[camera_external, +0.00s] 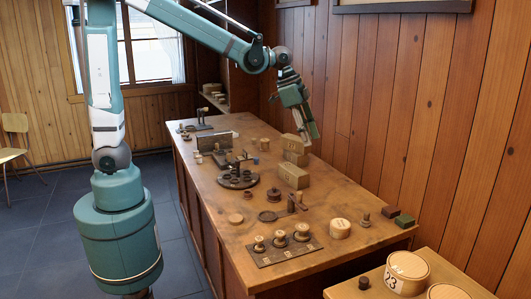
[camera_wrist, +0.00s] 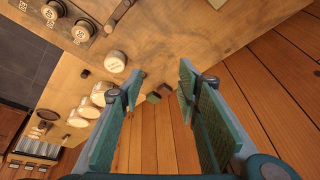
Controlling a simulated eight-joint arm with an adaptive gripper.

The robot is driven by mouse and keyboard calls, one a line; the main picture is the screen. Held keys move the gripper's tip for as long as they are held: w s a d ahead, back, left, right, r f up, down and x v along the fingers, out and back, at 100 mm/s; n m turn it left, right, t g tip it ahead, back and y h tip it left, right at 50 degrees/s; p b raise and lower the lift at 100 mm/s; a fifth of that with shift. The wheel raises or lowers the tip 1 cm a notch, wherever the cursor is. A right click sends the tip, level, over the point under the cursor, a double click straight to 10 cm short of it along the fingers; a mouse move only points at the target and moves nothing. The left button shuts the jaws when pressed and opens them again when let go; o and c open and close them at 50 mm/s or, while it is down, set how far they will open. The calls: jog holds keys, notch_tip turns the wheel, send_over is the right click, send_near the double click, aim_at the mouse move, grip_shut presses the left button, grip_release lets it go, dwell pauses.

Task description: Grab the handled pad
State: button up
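A small dark round piece with an upright knob (camera_external: 366,220), which looks like the handled pad, stands on the wooden table near its right end. It sits between a pale round tin (camera_external: 340,228) and two small blocks. My gripper (camera_external: 312,138) is raised above the back of the table near the plank wall, apart from everything. In the wrist view its two green-padded fingers (camera_wrist: 160,78) are spread with nothing between them. A small dark shape near the left fingertip may be the same knobbed piece; it is partly hidden.
A green block (camera_external: 404,220) and a brown block (camera_external: 391,211) lie at the table's right edge. Stacked wooden boxes (camera_external: 294,176) stand by the wall. A board with several spools (camera_external: 283,246) lies in front. Large round tins (camera_external: 407,272) stand on a lower side table.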

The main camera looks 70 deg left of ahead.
jog(key=w+d+f+m+g+p, duration=0.1)
jog(key=w+d+f+m+g, duration=0.15)
jog(key=w+d+f, duration=0.55)
jog(key=m+p, duration=0.1)
jog(key=m, duration=0.3)
send_over(367, 212)
jog(key=a, duration=0.2)
jog(key=s+a+x, duration=0.1)
jog(key=a+x, duration=0.1)
jog(key=x, duration=0.8)
jog(key=shift+s+d+g+h, duration=0.1)
jog(key=shift+d+g+h, duration=0.15)
jog(key=shift+h, duration=0.15)
jog(key=shift+f, duration=0.15)
jog(key=shift+x, duration=1.2)
jog(key=shift+x, duration=2.6)
jog(key=shift+a, duration=0.15)
jog(key=shift+c, duration=0.6)
jog(key=c, duration=0.5)
